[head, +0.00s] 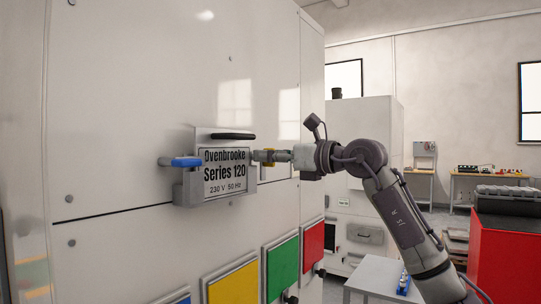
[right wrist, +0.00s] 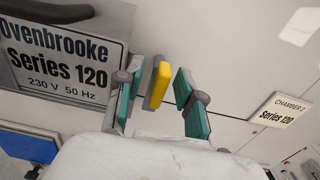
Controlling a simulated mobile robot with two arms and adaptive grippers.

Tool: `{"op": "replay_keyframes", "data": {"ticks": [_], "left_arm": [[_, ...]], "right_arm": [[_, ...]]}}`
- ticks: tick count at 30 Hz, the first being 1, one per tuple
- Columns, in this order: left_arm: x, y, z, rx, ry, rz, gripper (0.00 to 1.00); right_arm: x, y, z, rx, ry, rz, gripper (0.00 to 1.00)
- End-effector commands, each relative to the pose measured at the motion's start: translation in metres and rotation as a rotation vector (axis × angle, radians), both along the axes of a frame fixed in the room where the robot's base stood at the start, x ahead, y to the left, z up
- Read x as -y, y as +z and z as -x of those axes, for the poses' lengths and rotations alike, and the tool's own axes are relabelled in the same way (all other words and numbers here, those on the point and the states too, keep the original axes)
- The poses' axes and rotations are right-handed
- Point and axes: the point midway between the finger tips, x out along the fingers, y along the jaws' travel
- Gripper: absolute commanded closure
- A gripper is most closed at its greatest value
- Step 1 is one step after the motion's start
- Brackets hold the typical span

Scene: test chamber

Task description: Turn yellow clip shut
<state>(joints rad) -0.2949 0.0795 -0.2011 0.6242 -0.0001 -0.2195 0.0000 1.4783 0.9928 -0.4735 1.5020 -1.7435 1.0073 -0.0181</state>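The yellow clip (head: 268,153) sits at the right side of the Ovenbrooke Series 120 label plate (head: 224,182) on the white chamber front. My right gripper (head: 277,156) reaches it from the right. In the right wrist view the yellow clip (right wrist: 157,86) stands between the two teal finger pads of my right gripper (right wrist: 158,98), nearer the left pad. A gap shows between the clip and the right pad, so the gripper is open. Whether the left pad touches the clip cannot be told. My left gripper is not in view.
A blue clip (head: 182,162) sticks out at the plate's left side, and a black handle (head: 234,136) is above the label. Yellow (head: 234,285), green (head: 283,266) and red (head: 313,247) panels lie below. A red cabinet (head: 505,250) stands at the right.

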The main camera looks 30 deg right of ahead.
Motion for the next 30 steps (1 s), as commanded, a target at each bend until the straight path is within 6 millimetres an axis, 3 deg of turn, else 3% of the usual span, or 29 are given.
{"op": "replay_keyframes", "data": {"ticks": [3, 9, 22, 30], "left_arm": [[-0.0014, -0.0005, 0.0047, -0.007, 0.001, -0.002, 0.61], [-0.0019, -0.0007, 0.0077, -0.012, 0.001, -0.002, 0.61], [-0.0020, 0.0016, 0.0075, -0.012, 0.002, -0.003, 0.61], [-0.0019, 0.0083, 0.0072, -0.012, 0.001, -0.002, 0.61]], "right_arm": [[0.0002, -0.0001, 0.0002, 0.000, 0.000, 0.000, 0.66], [0.0003, -0.0001, 0.0003, 0.000, 0.000, 0.000, 0.99], [0.0006, -0.0001, 0.0000, -0.019, 0.000, -0.042, 1.00], [0.0015, 0.0003, -0.0005, -0.085, -0.001, -0.201, 1.00]]}}
